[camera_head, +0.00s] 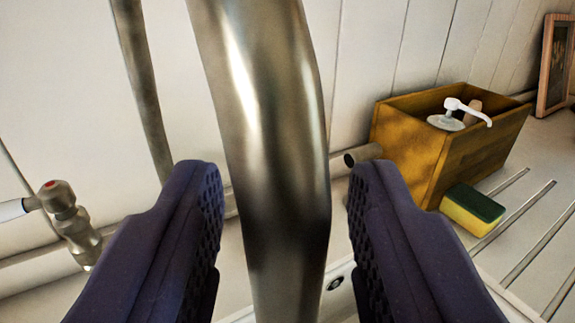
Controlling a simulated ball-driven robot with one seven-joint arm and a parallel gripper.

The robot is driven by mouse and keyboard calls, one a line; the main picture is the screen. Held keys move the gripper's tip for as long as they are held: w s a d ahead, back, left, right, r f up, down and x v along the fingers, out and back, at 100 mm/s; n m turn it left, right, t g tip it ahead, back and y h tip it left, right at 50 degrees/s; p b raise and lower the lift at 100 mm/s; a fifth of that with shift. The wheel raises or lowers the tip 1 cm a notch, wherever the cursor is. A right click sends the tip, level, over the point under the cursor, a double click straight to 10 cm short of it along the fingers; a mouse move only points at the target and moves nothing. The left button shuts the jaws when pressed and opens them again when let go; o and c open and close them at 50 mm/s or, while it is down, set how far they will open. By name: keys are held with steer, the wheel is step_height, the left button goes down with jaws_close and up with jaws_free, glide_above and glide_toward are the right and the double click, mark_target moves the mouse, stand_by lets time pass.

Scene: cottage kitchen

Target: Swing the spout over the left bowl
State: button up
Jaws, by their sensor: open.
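A thick metal spout (270,120) runs from the top to the bottom of the view, close to the camera. My gripper (283,190) has its two dark blue fingers on either side of the spout. The fingers are open, with a visible gap on the right side and a small one on the left. The left bowl is not in view. The spout's outlet and its base are out of the picture.
A wooden box (455,140) with a white pump dispenser (455,115) stands at the right. A yellow and green sponge (472,208) lies before it on the ribbed drainer (515,235). A tap valve (72,220) and a thin pipe (143,85) are at the left.

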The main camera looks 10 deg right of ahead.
jaws_close()
steer(key=shift+s+a+r+h, duration=0.15)
steer(key=shift+a+h, duration=0.15)
steer(key=shift+a, duration=0.15)
steer(key=s+a+m+g+h+p, duration=0.1)
steer(key=a+m+g+h+p, duration=0.3)
steer(key=a, duration=1.2)
steer(key=shift+a+m+g+h+p, duration=0.35)
steer(key=shift+m+h+p, duration=1.25)
steer(key=shift+h+p, duration=1.6)
steer(key=shift+y+p, duration=0.3)
